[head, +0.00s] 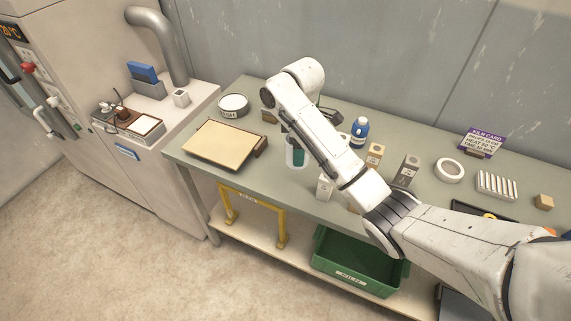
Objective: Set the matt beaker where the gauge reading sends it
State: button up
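My gripper is mostly hidden behind my own white forearm; a dark part (329,115) beside the forearm may belong to it, and I cannot see its fingers. A white cup-like vessel with dark green in its upper part (297,156) stands on the bench left of my forearm, partly covered. I cannot tell whether it is the matt beaker. A machine at the far left has a display (11,31) with small lit characters, seemingly a temperature near 20 °C. No other gauge can be read.
The green bench (285,187) holds a tan-topped board (224,142), a round white-topped thing (233,103), a blue bottle (360,131), labelled blocks (407,170), a white ring (449,170), a white rack (496,185) and a purple kiln card (484,141). A green crate (357,266) sits below.

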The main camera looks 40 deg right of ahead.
jog(key=w+f+b, duration=0.1)
jog(key=f, duration=0.1)
jog(key=w+f+b, duration=0.1)
jog(key=w+f, duration=0.1)
jog(key=shift+w+a+f, duration=0.1)
jog(key=shift+w+a, duration=0.05)
jog(key=shift+w, duration=0.05)
jog(key=shift+w+f+p, duration=0.15)
jog(key=shift+w+f, duration=0.05)
jog(key=shift+f, duration=0.55)
jog(key=shift+w+f+p, duration=0.1)
jog(key=shift+w+f, duration=0.1)
jog(key=shift+f, duration=0.55)
jog(key=shift+w+f+p, duration=0.15)
jog(key=shift+w+f, duration=0.05)
jog(key=shift+f, duration=0.55)
jog(key=shift+a, duration=0.1)
jog(key=shift+f, duration=0.2)
jog(key=o, duration=1.2)
jog(key=shift+r+p, duration=0.95)
jog(key=shift+r, duration=5.25)
